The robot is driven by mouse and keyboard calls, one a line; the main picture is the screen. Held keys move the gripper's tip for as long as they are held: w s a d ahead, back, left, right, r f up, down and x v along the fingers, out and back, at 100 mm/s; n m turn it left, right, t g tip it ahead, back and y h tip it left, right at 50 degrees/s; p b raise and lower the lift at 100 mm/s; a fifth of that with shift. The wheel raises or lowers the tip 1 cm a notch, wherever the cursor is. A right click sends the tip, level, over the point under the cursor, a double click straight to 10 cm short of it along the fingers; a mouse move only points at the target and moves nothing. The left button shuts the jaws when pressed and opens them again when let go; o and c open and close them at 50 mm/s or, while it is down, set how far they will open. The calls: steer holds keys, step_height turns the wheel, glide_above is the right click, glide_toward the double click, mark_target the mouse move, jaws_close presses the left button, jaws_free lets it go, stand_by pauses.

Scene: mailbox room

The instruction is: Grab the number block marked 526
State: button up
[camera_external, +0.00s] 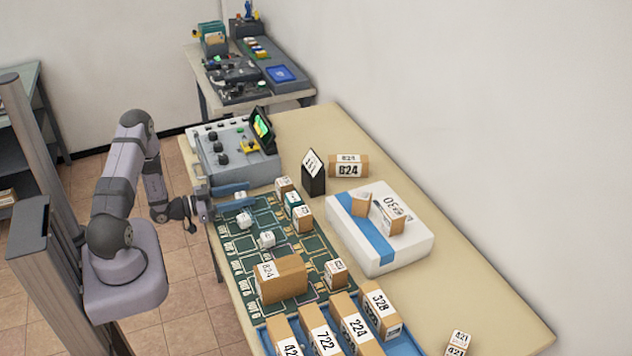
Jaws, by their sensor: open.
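No block shows a readable 526.
A large box marked 824 (282,281) stands on the mat. Boxes marked 722 (322,335), 224 (356,326) and 328 (381,308) fill a blue tray in front. A white parcel (390,257) bears small boxes. A control console (235,150) stands behind my gripper.

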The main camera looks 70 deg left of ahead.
mark_target(239, 194)
steer(key=c, duration=1.1)
steer(key=shift+r, duration=0.15)
steer(key=shift+r+b, duration=0.35)
steer(key=shift+r, duration=4.5)
